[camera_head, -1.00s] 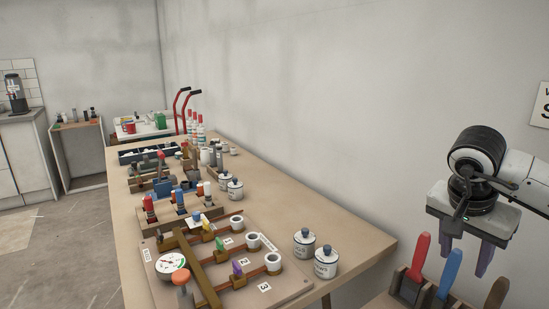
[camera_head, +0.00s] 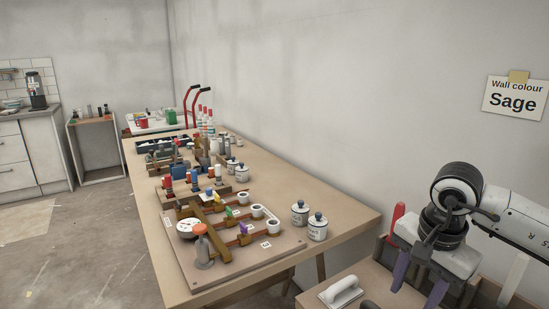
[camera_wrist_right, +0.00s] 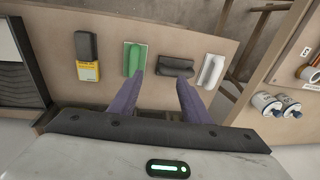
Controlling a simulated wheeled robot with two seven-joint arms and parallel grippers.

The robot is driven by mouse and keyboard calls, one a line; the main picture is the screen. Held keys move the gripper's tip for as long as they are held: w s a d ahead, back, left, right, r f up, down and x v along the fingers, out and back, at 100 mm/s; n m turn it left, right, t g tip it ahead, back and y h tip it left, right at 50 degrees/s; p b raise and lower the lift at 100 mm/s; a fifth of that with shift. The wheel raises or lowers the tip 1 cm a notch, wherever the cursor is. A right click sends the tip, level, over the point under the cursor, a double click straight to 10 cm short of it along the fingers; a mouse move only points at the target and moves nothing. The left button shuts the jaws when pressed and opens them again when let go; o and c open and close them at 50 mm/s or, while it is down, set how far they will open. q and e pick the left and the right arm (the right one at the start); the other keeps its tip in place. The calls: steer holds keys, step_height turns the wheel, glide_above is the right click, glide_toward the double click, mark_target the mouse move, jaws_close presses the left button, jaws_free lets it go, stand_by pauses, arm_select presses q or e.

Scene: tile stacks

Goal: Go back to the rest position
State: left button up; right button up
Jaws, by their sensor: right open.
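My right gripper (camera_head: 418,287) is at the lower right of the head view, with its purple fingers pointing down over a wooden bench. In the right wrist view my right gripper (camera_wrist_right: 158,90) has its two fingers spread apart with nothing between them. Its fingertips are over the bench, near a green-handled float (camera_wrist_right: 134,58) and a dark block-shaped tool (camera_wrist_right: 176,69); I cannot tell its height above them. My left gripper is in neither view.
A white float (camera_head: 341,292) lies on the right bench (camera_head: 312,299); a red handle (camera_head: 397,216) stands behind my gripper. The long table (camera_head: 345,218) holds a valve board (camera_head: 285,243), two lidded jars (camera_head: 317,228) and several tools. A "Sage" sign (camera_head: 515,97) hangs on the wall. Open floor lies left.

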steer(key=s+a+f+m+g+y, duration=0.2)
steer(key=s+a+y, duration=0.25)
steer(key=a, duration=0.75)
steer(key=s+a+f+m+g+y, duration=0.15)
steer(key=s+a+y, duration=0.35)
steer(key=a, duration=0.7)
steer(key=a+r+m+t+y, duration=0.3)
steer(key=a+r+m+y, duration=0.3)
steer(key=a+m+y, duration=0.4)
steer(key=w+d+f+m+t+h, duration=0.5)
steer(key=m+t, duration=0.3)
steer(key=m, duration=0.6)
steer(key=w+d+f+m+t+h, duration=0.2)
steer(key=d+f+m+t+h, duration=0.4)
steer(key=m, duration=0.8)
steer(key=s+d+f+m+g+h, duration=0.2)
steer(key=s+d+f+m, duration=0.3)
steer(key=s+f+m, duration=0.3)
steer(key=s+d+f+m+g+h, duration=0.3)
steer(key=s+f+m, duration=0.5)
steer(key=f, duration=0.7)
steer(key=shift+s+d+f+g+h, duration=0.2)
steer(key=shift+s+d+g+h, duration=0.15)
steer(key=shift+s+d+g, duration=0.5)
